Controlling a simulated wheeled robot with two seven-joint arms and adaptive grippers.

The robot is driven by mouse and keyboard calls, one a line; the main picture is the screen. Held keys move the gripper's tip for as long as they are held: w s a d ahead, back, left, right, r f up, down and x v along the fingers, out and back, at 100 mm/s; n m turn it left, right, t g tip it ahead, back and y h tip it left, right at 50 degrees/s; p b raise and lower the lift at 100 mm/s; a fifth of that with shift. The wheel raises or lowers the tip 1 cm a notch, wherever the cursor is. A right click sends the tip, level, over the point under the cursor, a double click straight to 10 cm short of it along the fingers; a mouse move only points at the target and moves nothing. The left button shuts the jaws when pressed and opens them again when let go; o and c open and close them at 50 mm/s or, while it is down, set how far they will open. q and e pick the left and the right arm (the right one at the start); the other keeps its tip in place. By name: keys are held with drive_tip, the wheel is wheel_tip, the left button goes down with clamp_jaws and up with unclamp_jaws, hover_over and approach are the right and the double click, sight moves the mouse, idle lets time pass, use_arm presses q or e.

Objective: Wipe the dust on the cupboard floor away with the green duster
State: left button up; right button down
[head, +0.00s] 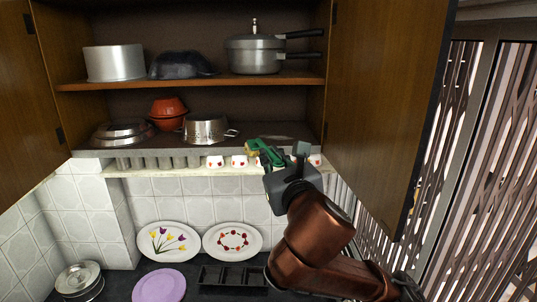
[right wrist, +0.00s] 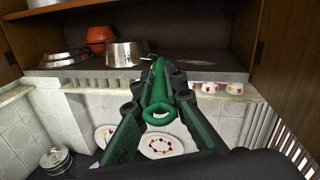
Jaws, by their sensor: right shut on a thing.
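The green duster (right wrist: 158,92) points away from me in the right wrist view, with a ring at its near end. My right gripper (right wrist: 158,104) is shut on its handle. In the head view the duster (head: 266,151) and gripper are at the front edge of the cupboard floor (head: 262,133), toward its right side. Whether the duster touches the floor is unclear. A dark, dusty-looking patch (right wrist: 205,58) lies on the cupboard floor beyond the duster, right of the steel pot. My left gripper is in neither view.
On the cupboard floor stand a steel pot (head: 205,128), red bowls (head: 168,112) and an upturned steel bowl (head: 122,132). Tumblers (head: 160,160) and patterned cups (head: 215,161) line a ledge below. Open doors flank the cupboard, the right door (head: 385,100) close to my arm.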

drive_tip(key=shift+d+r, duration=0.1)
drive_tip(key=shift+d, duration=0.05)
drive_tip(key=shift+w+p, duration=0.35)
drive_tip(key=d+f+p+x, duration=0.1)
drive_tip(key=d+p+x, duration=0.1)
drive_tip(key=x, duration=0.7)
drive_tip(key=w+d+p+x, duration=0.1)
drive_tip(key=d+p+x, duration=0.1)
drive_tip(key=p+x, duration=0.3)
drive_tip(key=shift+f+x, duration=0.4)
drive_tip(key=shift+x, duration=1.9)
drive_tip(key=shift+a, duration=0.1)
drive_tip(key=shift+f, duration=0.95)
